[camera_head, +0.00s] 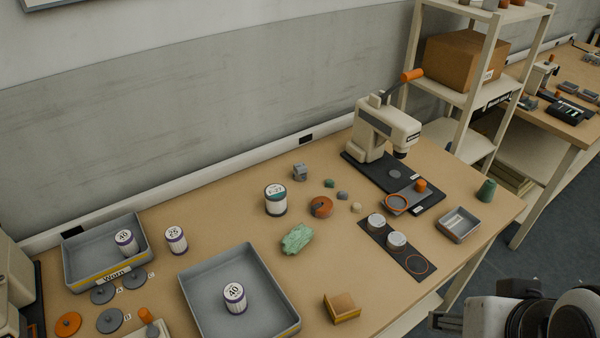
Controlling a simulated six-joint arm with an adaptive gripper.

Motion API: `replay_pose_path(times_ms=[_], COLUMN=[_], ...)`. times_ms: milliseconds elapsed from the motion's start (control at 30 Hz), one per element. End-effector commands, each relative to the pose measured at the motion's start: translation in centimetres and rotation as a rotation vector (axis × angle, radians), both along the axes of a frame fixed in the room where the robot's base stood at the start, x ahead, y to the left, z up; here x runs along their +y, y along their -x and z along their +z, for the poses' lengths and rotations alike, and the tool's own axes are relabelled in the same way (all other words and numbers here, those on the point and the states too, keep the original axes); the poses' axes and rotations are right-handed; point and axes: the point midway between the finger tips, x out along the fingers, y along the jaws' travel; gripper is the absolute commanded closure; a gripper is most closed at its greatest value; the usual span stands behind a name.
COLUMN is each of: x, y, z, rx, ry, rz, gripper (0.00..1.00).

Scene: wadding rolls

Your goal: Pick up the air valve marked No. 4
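I cannot make out any thing marked No. 4, and no air valve can be told for sure. A small grey block-shaped fitting (300,172) stands near the back middle of the table; its kind and any marking are too small to read. An orange-brown round piece (320,207) with a dark spot lies in front of it. What looks like my gripper (447,321) shows at the bottom right, beyond the table's front edge and far from these things. Its fingers are dark and partly cut off, so open or shut is unclear.
A large grey tray (190,290) holds a roll labelled 40; a smaller tray (72,270) holds another. A green crumpled lump (297,238) lies mid-table. A lever press (385,130) stands at right, beside a shelf.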

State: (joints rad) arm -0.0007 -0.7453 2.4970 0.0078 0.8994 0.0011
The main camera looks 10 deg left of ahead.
Motion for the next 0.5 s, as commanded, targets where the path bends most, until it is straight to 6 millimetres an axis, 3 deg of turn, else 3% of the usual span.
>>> replay_pose_path(times_ms=[267,500], x=[2.4,6.5], y=[-1.9,-5.3], z=[0.5,1.3], rx=[0.024,0.065], ry=[-0.107,-0.291], rz=[-0.022,-0.074], gripper=[0.53,0.53])
